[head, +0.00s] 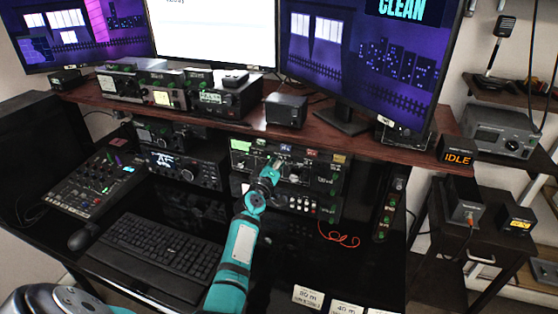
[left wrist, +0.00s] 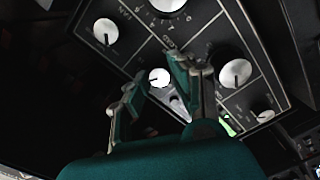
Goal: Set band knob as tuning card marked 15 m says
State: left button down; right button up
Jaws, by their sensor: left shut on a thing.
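The tuner panel (head: 325,178) stands under the desk shelf, with several knobs and small coloured tags along its top. My left gripper (head: 277,163) is at its front, covering part of the face. In the left wrist view, the fingers (left wrist: 157,82) stand either side of a small white-faced knob (left wrist: 160,77) and are shut on it. A larger white-faced knob (left wrist: 235,73) is to the right, apart from the fingers. Cards marked 80 m (head: 308,297) and 40 m (head: 347,309) lie at the bottom edge. I see no card readable as 15 m. My right gripper is out of view.
A second unit with buttons (head: 303,203) sits below the tuner, with a red cable (head: 338,238) beneath it. A keyboard (head: 153,253) and mouse (head: 82,238) lie to the left. A box reading IDLE (head: 457,157) is on the right.

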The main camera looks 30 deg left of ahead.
pick_arm(q)
jog(key=shift+f+n, duration=0.1)
jog(key=shift+n, duration=1.1)
jog(key=c, duration=1.4)
grip_release()
jog(key=v, duration=1.2)
